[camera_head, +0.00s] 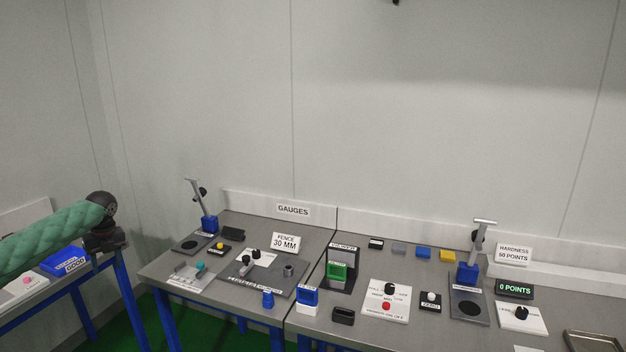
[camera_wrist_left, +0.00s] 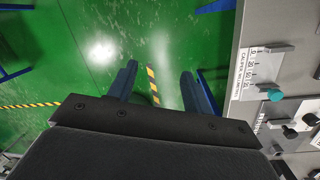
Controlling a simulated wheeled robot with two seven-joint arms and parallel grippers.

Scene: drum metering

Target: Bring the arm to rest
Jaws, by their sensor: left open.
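My left arm comes in from the left in the head view, wrapped in a green sleeve. Its dark left gripper (camera_head: 104,240) hangs downward near the side table at the left, short of the gauge benches. The gripper is open and empty. My right gripper is not in view.
The gauge bench (camera_head: 222,222) carries several gauges, blocks and signs, and a second bench (camera_head: 550,342) adjoins it. A blue box (camera_head: 65,260) is on the left side table. In the left wrist view a bench edge (camera_wrist_left: 236,70) runs down right of the fingers.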

